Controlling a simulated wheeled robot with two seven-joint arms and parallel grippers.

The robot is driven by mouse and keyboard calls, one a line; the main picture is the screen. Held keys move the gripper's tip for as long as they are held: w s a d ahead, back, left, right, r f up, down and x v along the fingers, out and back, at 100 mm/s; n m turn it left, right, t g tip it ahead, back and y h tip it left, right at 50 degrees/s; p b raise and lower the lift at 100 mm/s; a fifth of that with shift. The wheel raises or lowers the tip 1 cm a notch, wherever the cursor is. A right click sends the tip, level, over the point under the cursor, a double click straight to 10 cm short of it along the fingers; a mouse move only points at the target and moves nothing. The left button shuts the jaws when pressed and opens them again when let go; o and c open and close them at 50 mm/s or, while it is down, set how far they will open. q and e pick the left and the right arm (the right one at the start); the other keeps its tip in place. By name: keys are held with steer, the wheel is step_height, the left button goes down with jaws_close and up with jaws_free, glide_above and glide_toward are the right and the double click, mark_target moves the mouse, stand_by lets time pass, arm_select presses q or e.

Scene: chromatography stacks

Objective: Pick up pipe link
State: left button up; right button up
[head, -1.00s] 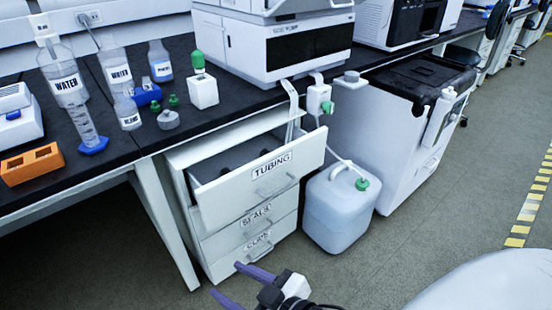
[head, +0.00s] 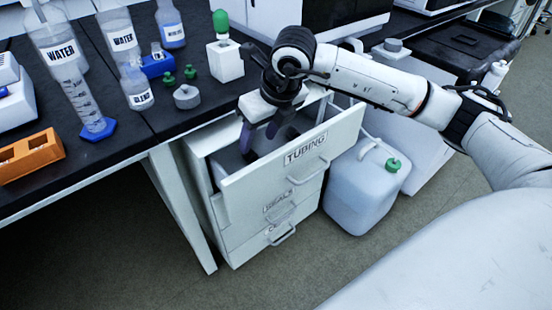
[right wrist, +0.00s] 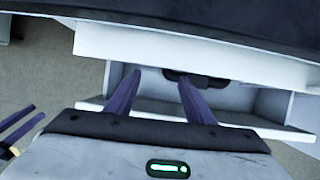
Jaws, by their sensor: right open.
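The top drawer labelled TUBING (head: 305,150) is pulled open below the bench. Dark pieces lie inside it; one dark piece (right wrist: 205,81), possibly the pipe link, shows in the right wrist view at the drawer's far side, partly behind a finger. My right gripper (head: 259,138) is over the open drawer, pointing down, with its purple fingers apart and nothing seen between them. Its fingers (right wrist: 158,80) also show in the right wrist view. Purple fingers at that view's left edge, apparently my left gripper (right wrist: 27,118), are too cropped to judge.
The black bench (head: 185,122) overhangs the drawer's back. A white block with a green bulb (head: 225,62), a grey knob (head: 187,96) and labelled bottles stand on it. A white jug (head: 358,190) stands right of the drawers. The floor in front is clear.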

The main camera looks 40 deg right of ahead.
steer(key=d, duration=0.1)
steer(key=b, duration=0.2)
glide_above(254, 156)
steer(key=s, duration=0.3)
steer(key=f, duration=0.6)
steer(key=shift+w, duration=0.25)
steer(key=b+x, duration=0.1)
steer(key=x, duration=0.2)
steer(key=shift+w+d+f, duration=0.1)
steer(key=shift+w+f, duration=0.15)
steer(key=shift+w, duration=0.05)
steer(key=shift+w+f+b, duration=0.15)
steer(key=shift+f+b, duration=0.15)
steer(key=shift+f, duration=0.05)
arm_select(q)
steer(key=shift+w+d+f+m+g+h, duration=0.15)
steer(key=shift+d+f+m+g+h, duration=0.15)
steer(key=shift+d, duration=0.3)
steer(key=shift+w+d+f+m+g+h, duration=0.1)
steer(key=shift+d+f+m+g+h, duration=0.1)
steer(key=shift+d+f, duration=0.25)
steer(key=shift+d+r, duration=0.1)
arm_select(e)
steer(key=shift+r, duration=0.1)
jaws_close()
